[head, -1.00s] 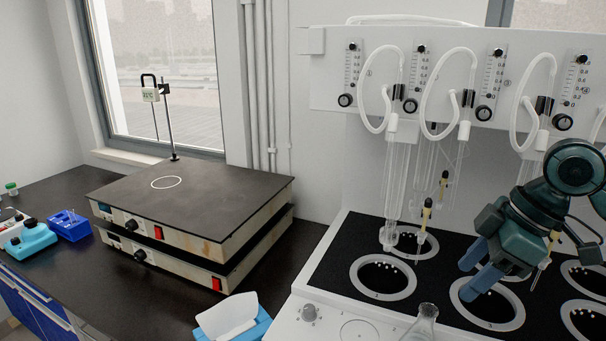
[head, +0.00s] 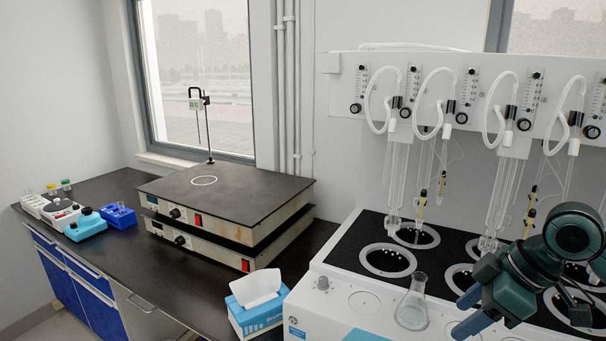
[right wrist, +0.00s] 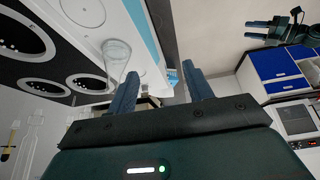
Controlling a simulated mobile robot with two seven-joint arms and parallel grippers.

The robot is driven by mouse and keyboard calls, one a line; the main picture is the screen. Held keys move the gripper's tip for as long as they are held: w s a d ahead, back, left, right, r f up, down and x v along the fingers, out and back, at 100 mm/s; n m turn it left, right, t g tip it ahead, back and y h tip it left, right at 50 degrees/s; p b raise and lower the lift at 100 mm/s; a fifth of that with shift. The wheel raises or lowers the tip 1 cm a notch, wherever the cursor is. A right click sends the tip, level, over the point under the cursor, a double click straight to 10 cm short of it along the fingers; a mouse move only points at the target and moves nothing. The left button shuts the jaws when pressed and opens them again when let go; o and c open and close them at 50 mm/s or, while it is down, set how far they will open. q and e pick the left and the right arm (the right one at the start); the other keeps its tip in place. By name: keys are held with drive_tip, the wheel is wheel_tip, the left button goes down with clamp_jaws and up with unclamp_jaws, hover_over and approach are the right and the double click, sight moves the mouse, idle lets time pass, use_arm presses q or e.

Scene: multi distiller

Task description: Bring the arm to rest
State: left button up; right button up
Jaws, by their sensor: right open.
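My right gripper (head: 462,314) hangs over the front right of the distiller in the head view, with its blue fingers apart and pointing left. In the right wrist view the two fingers (right wrist: 160,82) stand apart with nothing held between them. A glass flask (head: 412,305) stands upright on the white front ledge of the distiller (head: 375,328), left of the right gripper and apart from it. The flask also shows beyond one finger in the right wrist view (right wrist: 117,55). My left gripper (right wrist: 248,30) shows small in the right wrist view, its fingers apart and empty.
Heating wells (head: 388,260) and glass tubes fill the distiller top. A tissue box (head: 258,306) stands left of it. Stacked hot plates (head: 225,215) sit on the dark bench (head: 100,265). Blue and white racks lie at the far left.

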drive_tip(key=a+f+m+t+y, duration=0.1)
drive_tip(key=a+f, duration=0.3)
drive_tip(key=f, duration=0.3)
drive_tip(key=a+f+m+t, duration=0.2)
drive_tip(key=a+f, duration=0.1)
drive_tip(key=f, duration=0.4)
drive_tip(key=a+f+m+t+y, duration=0.1)
drive_tip(key=a+f, duration=0.3)
drive_tip(key=f, duration=0.3)
use_arm(q)
drive_tip(key=shift+w, duration=0.3)
use_arm(e)
drive_tip(key=s+a+f+m+t+h, duration=0.1)
drive_tip(key=s+f+m+t+h, duration=0.1)
drive_tip(key=s+f, duration=0.9)
drive_tip(key=s+m+h, duration=0.1)
drive_tip(key=s+m, duration=0.1)
drive_tip(key=shift+s+t+h, duration=0.35)
drive_tip(key=shift+t+h, duration=0.05)
